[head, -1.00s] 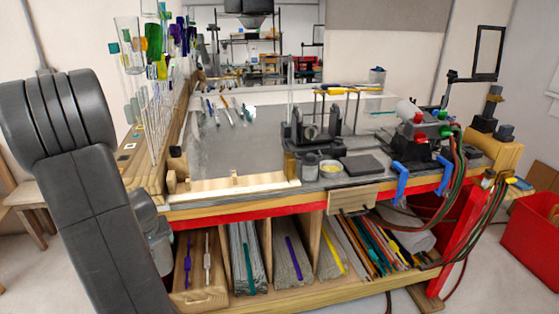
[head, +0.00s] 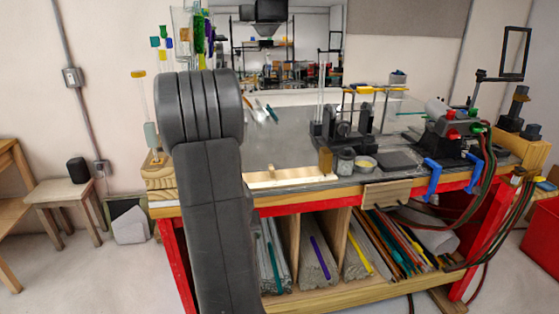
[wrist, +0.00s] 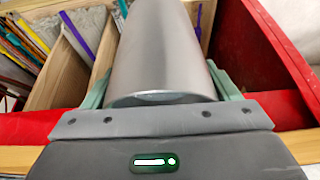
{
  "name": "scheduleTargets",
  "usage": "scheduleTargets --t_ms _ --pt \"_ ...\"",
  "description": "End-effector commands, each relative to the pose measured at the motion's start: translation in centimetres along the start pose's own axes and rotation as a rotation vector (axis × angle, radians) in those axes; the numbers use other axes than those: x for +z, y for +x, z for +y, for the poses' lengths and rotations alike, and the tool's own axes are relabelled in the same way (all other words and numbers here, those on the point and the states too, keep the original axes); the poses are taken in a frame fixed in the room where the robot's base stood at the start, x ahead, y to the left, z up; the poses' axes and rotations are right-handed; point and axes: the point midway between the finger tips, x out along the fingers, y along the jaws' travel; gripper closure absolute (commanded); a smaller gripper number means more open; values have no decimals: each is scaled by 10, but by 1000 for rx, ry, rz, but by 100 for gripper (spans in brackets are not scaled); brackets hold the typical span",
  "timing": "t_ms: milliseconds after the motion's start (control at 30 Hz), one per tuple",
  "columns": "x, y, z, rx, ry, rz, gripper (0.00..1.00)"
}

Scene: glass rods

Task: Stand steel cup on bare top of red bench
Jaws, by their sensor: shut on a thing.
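My gripper (wrist: 164,88) is shut on the steel cup (wrist: 165,45), a plain grey metal cylinder between its two pale green fingers in the wrist view. The cup points away from the wrist camera, with a rounded edge near the gripper's palm. In the head view my dark arm stands in front of the red bench (head: 290,207) and hides the gripper and cup. The bench top is grey, with a bare stretch (head: 275,150) in its middle. In the wrist view a red bench rail (wrist: 22,126) and the shelf dividers lie behind the cup.
A black burner stand (head: 340,130), small pots (head: 345,162) and a dark pad (head: 397,160) occupy the right-centre top. Blue clamps (head: 432,178) and hoses are at the right front. Rods fill the lower shelf. A stool (head: 62,192) stands left, with open floor before it.

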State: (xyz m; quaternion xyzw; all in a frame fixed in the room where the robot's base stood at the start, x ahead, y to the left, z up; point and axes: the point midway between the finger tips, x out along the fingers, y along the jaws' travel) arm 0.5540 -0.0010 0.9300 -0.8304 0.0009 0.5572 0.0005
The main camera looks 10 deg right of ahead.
Motion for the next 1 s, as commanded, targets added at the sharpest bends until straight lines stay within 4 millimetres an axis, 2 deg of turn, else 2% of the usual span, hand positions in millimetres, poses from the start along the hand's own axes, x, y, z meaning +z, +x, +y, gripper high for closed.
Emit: scheduleTargets --t_ms 33,167,367,467,800,1000 --pt "-9 -12 5 3 9 13 84" --pt "-16 -27 14 10 27 13 84" --pt "-36 -68 38 31 77 17 84" --pt "-50 -97 56 45 112 18 84" --pt "-106 -214 125 103 250 18 84" --pt "-124 -253 149 123 298 12 84"
